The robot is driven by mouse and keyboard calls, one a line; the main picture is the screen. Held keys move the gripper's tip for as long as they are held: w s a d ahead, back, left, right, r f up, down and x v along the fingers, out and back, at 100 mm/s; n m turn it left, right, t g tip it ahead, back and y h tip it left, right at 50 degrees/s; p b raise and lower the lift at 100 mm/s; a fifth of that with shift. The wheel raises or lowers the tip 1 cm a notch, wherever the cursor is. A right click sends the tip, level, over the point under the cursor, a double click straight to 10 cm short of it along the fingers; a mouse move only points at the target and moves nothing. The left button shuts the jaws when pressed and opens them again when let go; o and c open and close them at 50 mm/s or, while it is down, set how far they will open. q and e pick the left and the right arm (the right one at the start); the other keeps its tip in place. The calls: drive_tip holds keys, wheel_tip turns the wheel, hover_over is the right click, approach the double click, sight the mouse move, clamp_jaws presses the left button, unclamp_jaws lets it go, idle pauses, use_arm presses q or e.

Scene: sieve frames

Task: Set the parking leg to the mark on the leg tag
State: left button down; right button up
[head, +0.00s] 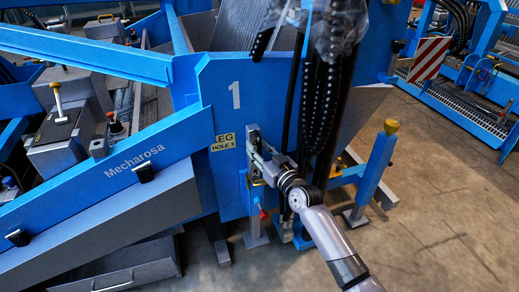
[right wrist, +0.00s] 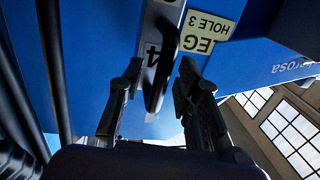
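The leg tag (head: 223,142) is a pale yellow plate on the blue frame and reads "LEG HOLE 3". It shows upside down in the right wrist view (right wrist: 207,32). The parking leg (head: 254,229) stands upright beside it, its flat foot at the floor; my right gripper and wrist hide part of it. My right gripper (head: 258,158) is at the leg's upper part. In the right wrist view its fingers (right wrist: 158,90) are apart, with a dark handle (right wrist: 160,72) between them and gaps visible. A grey strip marked "4" (right wrist: 152,54) lies behind the handle. My left gripper is not in view.
A red-tipped lever (head: 263,214) sits low on the leg. Black hoses (head: 320,100) hang just right of my right gripper. A blue post with a yellow cap (head: 377,165) stands further right. The concrete floor (head: 440,215) on the right is clear.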

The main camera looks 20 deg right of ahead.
clamp_jaws()
idle(0.7)
